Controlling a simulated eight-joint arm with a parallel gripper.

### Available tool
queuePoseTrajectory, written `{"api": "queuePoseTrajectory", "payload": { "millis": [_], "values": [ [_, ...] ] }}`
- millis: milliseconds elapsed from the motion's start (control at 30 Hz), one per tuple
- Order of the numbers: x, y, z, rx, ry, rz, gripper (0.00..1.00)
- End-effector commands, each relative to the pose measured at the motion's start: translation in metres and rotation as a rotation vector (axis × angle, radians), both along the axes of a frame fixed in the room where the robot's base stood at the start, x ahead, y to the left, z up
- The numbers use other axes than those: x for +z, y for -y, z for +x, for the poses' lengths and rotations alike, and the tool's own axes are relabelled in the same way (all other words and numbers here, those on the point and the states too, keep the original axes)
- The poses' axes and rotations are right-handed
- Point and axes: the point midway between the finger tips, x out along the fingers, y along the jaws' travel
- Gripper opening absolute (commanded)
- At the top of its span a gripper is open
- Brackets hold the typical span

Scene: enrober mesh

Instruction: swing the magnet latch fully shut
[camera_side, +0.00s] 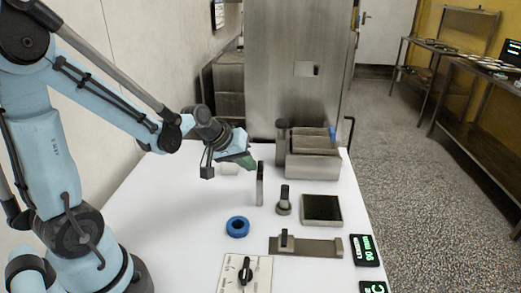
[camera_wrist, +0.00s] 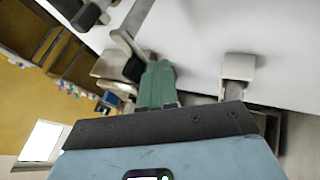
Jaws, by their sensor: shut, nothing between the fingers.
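My gripper (camera_side: 250,163) has green fingers pressed together, with nothing between them, low over the back half of the white table. In the wrist view the shut fingers (camera_wrist: 157,80) point up the picture. A narrow upright metal plate (camera_side: 260,184) stands just right of and below the fingertips in the side view. I cannot tell if they touch. No part is clearly marked as the magnet latch; this plate may belong to it, but I cannot be sure. In the wrist view a grey metal bar (camera_wrist: 126,44) lies left of the fingertips.
A metal box (camera_side: 312,166) stands behind, beside a dark post (camera_side: 282,138). A knobbed post (camera_side: 284,201), a dark-topped square tray (camera_side: 340,222), a blue ring (camera_side: 238,227), a metal rail with blocks (camera_side: 315,247) and a dial panel (camera_side: 229,268) are nearer. The table's left side is bare.

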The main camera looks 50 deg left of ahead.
Motion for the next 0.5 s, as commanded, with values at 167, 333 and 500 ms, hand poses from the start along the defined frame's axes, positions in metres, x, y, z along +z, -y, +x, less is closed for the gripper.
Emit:
{"api": "queuePoseTrajectory", "payload": {
  "millis": [167, 333, 500],
  "values": [
    [0.000, -0.001, 0.003, -0.057, -0.001, 0.000, 0.00],
    [0.000, 0.000, 0.009, -0.163, 0.000, -0.001, 0.00],
    [0.000, 0.002, 0.017, -0.319, 0.000, -0.001, 0.00]
  ]
}}
